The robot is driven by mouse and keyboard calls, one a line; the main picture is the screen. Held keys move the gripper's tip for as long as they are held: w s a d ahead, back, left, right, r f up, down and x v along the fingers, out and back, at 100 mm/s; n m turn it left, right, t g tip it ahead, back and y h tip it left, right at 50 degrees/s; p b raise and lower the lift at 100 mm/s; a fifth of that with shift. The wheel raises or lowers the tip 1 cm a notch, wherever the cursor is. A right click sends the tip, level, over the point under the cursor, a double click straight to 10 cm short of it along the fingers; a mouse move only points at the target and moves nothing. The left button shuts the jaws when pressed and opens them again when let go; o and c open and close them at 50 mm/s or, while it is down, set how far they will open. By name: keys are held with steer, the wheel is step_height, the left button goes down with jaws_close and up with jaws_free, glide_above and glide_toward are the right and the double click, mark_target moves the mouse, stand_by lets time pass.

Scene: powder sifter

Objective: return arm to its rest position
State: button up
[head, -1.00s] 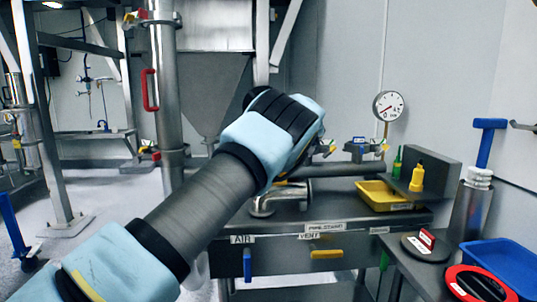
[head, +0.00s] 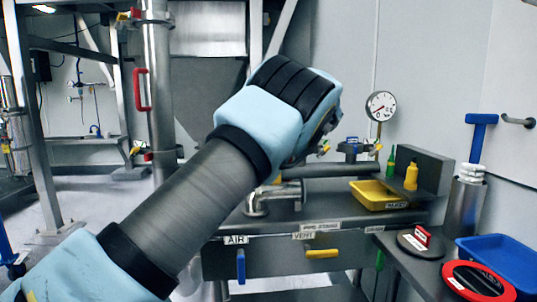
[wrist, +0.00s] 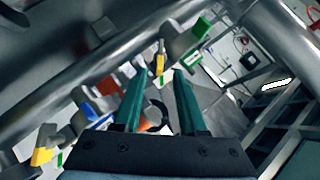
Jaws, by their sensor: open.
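My arm reaches up across the middle of the head view, its light-blue wrist housing in front of the steel bench; the fingers are hidden there. In the wrist view my gripper (wrist: 160,90) shows two green fingers, apart, with nothing between them. Beyond them are steel pipes and several coloured valve handles, partly blurred.
The bench holds a yellow tray (head: 376,203), a yellow bottle (head: 411,176) and a pressure gauge (head: 380,106). A blue handle (head: 241,266) and yellow handle (head: 322,253) are on its front. At right are a blue tray (head: 507,258) and a red-rimmed black disc (head: 480,281).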

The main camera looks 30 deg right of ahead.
steer(key=shift+v, duration=0.9)
steer(key=w+a+f+n+g+y, duration=0.1)
steer(key=w+a+f+g, duration=0.1)
steer(key=w+a, duration=0.35)
steer(key=w+a+f+n+g, duration=0.1)
steer(key=w+a+f, duration=0.1)
steer(key=a, duration=0.7)
steer(key=a+f+n+g, duration=0.1)
steer(key=a+f+g, duration=0.15)
steer(key=a, duration=0.65)
steer(key=a+f+n+g, duration=0.1)
steer(key=a+f, duration=0.2)
steer(key=a, duration=0.5)
steer(key=s+a+f+n+g+h+p, duration=0.2)
steer(key=s+a+f+g, duration=0.1)
steer(key=s+a, duration=0.9)
steer(key=s+a+f+n+h, duration=0.1)
steer(key=s+a+f, duration=0.2)
steer(key=s+a, duration=0.8)
steer(key=s, duration=0.3)
steer(key=shift+a+n, duration=0.25)
steer(key=shift+n, duration=0.05)
steer(key=shift+s+f+g, duration=0.1)
steer(key=shift+g, duration=0.15)
